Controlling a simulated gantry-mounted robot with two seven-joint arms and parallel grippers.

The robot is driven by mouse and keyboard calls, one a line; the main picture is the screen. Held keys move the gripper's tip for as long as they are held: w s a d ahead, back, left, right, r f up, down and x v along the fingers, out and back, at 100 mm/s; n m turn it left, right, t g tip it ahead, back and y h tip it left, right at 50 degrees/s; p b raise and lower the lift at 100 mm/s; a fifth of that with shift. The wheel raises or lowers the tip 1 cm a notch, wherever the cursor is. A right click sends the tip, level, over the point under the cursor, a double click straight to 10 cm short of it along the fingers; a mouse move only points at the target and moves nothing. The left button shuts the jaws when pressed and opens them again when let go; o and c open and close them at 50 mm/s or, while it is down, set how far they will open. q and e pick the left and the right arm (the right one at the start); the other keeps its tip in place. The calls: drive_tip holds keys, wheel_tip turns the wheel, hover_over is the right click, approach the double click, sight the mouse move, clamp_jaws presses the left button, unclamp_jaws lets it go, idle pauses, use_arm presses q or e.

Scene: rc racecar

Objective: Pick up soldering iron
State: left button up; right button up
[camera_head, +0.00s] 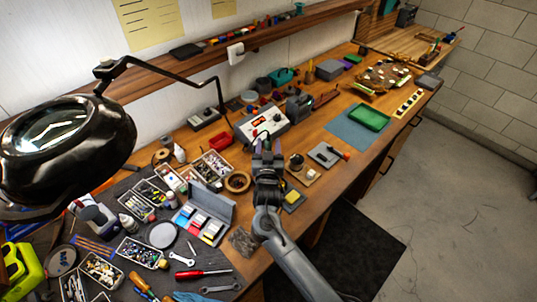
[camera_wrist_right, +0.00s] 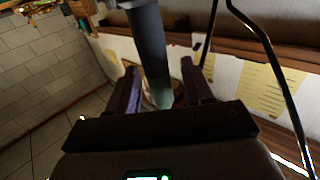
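My right gripper (camera_head: 266,147) is over the bench, just in front of the grey soldering station (camera_head: 255,124). Its two dark purple fingers point toward the station. In the right wrist view the fingers of this gripper (camera_wrist_right: 159,72) stand apart. A dark grey cylinder with a greenish end, seemingly the soldering iron's handle (camera_wrist_right: 151,45), runs down between them, with a gap visible on both sides. In the head view the iron is mostly hidden by the gripper, and I cannot make out its tip. My left gripper is not in view.
A black magnifier lamp (camera_head: 65,145) hangs at the left. A round wooden dish (camera_head: 237,182) and a grey open case (camera_head: 210,208) are left of the right arm. A yellow sponge (camera_head: 292,197) lies to its right. A green tray (camera_head: 370,117) is farther right.

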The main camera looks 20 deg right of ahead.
drive_tip(key=c, duration=0.8)
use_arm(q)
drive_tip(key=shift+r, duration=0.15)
use_arm(e)
drive_tip(key=shift+r, duration=0.15)
drive_tip(key=shift+c, duration=0.2)
wheel_tip(320, 180, up, 13)
drive_tip(key=p, duration=1.1)
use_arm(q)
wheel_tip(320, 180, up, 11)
use_arm(e)
drive_tip(key=shift+r, duration=2.35)
